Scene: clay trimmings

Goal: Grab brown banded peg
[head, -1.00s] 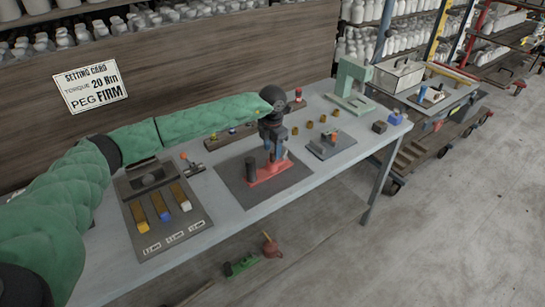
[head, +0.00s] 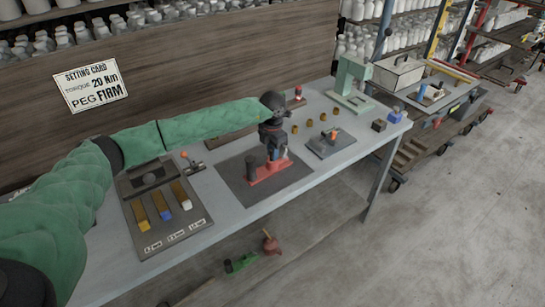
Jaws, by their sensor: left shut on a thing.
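My left gripper (head: 273,152) is at the red fixture (head: 266,174), which lies on a dark mat (head: 232,179) on the bench. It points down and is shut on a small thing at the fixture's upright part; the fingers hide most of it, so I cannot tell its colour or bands. No brown banded peg can be picked out for certain. Several small brown cylinders (head: 322,117) stand on the bench to the right of the gripper. My right gripper is not in view.
A dark tray (head: 185,240) with three coloured-ended brown bars lies at left. A dark cylinder (head: 252,163) stands beside the red fixture. A grey block fixture (head: 331,145) and green press (head: 350,88) are at right. My left arm covers part of the back row.

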